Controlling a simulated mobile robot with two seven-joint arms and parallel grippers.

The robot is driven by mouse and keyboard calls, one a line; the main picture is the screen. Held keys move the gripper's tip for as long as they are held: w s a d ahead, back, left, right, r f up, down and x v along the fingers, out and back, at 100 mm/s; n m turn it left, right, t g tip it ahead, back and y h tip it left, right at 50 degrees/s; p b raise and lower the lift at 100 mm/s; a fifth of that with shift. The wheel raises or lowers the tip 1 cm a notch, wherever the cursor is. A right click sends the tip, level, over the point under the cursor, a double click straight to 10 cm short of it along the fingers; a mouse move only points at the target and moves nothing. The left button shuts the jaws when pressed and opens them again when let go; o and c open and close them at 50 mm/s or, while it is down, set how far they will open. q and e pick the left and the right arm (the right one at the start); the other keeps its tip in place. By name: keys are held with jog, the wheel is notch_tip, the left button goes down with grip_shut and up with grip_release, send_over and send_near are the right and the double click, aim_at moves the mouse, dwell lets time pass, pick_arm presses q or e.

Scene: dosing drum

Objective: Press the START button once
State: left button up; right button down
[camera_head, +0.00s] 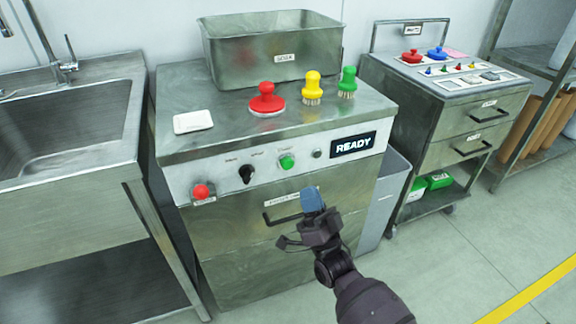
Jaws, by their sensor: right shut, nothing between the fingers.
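The green button (287,161) is on the white front panel of the steel machine, and its small label cannot be read. It is probably the START button. A dark display (353,145) on the panel reads READY. My right gripper (312,199) has blue fingertips and is shut and empty. In the picture it is below and a little right of the green button, in front of the drawer handle, and apart from the button. My left gripper is not in view.
The panel also holds a red button (201,191), a black knob (245,173) and a small dark button (317,154). Red (267,97), yellow (311,88) and green (347,82) handled tools and a metal bin (273,50) stand on top. A cart (445,110) is at right.

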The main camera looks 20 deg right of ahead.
aim_at(287, 163)
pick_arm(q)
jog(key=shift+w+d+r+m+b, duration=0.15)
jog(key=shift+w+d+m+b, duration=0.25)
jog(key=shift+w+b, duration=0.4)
pick_arm(e)
jog(key=w, duration=0.7)
jog(key=shift+w, duration=0.15)
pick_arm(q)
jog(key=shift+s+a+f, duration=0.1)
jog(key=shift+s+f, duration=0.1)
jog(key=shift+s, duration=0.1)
pick_arm(e)
jog(key=shift+a, duration=0.1)
jog(key=shift+w+f, duration=0.1)
dwell(0.8)
pick_arm(q)
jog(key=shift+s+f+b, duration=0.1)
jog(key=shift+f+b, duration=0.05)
jog(key=shift+b, duration=0.15)
pick_arm(e)
jog(key=shift+w, duration=0.3)
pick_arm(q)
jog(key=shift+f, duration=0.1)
pick_arm(e)
jog(key=shift+w, duration=0.5)
dwell(0.4)
jog(key=shift+s, duration=0.95)
